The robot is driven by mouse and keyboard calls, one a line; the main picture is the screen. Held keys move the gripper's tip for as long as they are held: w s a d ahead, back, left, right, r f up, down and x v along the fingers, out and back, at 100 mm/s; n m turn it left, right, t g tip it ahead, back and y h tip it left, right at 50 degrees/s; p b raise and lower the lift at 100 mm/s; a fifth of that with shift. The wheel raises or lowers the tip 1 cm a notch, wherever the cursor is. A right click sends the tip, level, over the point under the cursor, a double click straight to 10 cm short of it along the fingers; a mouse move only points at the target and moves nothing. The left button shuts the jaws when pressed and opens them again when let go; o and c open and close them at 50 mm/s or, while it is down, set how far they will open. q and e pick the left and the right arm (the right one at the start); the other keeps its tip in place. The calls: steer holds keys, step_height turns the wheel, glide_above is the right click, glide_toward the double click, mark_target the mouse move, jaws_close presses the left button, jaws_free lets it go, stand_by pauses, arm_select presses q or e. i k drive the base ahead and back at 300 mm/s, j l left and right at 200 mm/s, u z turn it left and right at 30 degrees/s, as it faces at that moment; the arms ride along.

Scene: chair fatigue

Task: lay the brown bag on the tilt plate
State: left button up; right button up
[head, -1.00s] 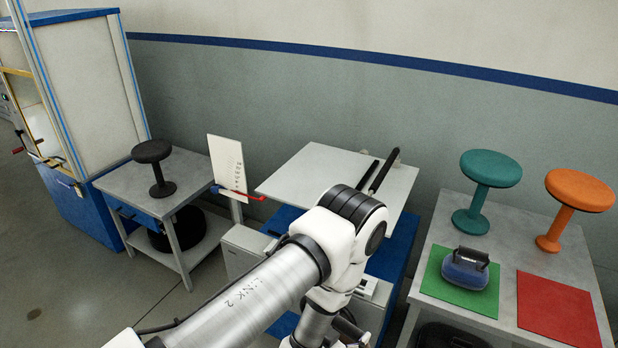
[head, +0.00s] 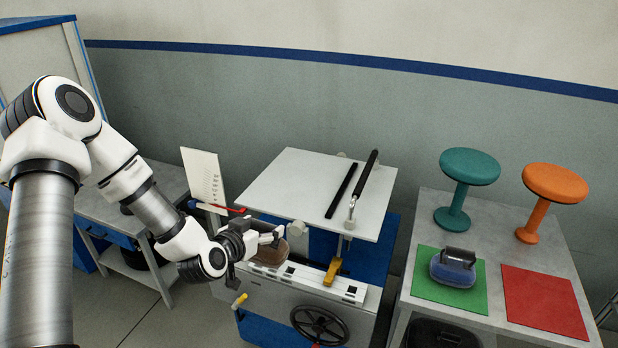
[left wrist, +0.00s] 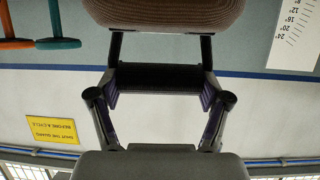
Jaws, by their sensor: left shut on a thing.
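My left gripper (head: 270,238) is shut on the dark handle of the brown bag (head: 270,253), at the front left of the tilt plate. The bag hangs under the fingers, with part of it hidden by them. In the left wrist view, which is upside down, the ribbed brown bag (left wrist: 165,14) fills the top and its black handle (left wrist: 160,78) lies between the fingers. The pale tilt plate (head: 285,180) carries two dark bars at its right side; its left and middle are bare. The bag is beside the plate's front edge, not on it. My right gripper is out of view.
A white scale card (head: 203,177) and a red pointer (head: 228,208) stand at the plate's left. A black handwheel (head: 320,325) is on the machine front. The right table holds a blue bag (head: 453,267) on a green mat (head: 425,282), a red mat (head: 545,302), teal stool (head: 468,166) and orange stool (head: 553,183).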

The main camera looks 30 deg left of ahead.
mark_target(319, 188)
steer(key=i+j, duration=0.1)
steer(key=i, duration=0.6)
steer(key=i+j, duration=0.15)
steer(key=i, duration=0.55)
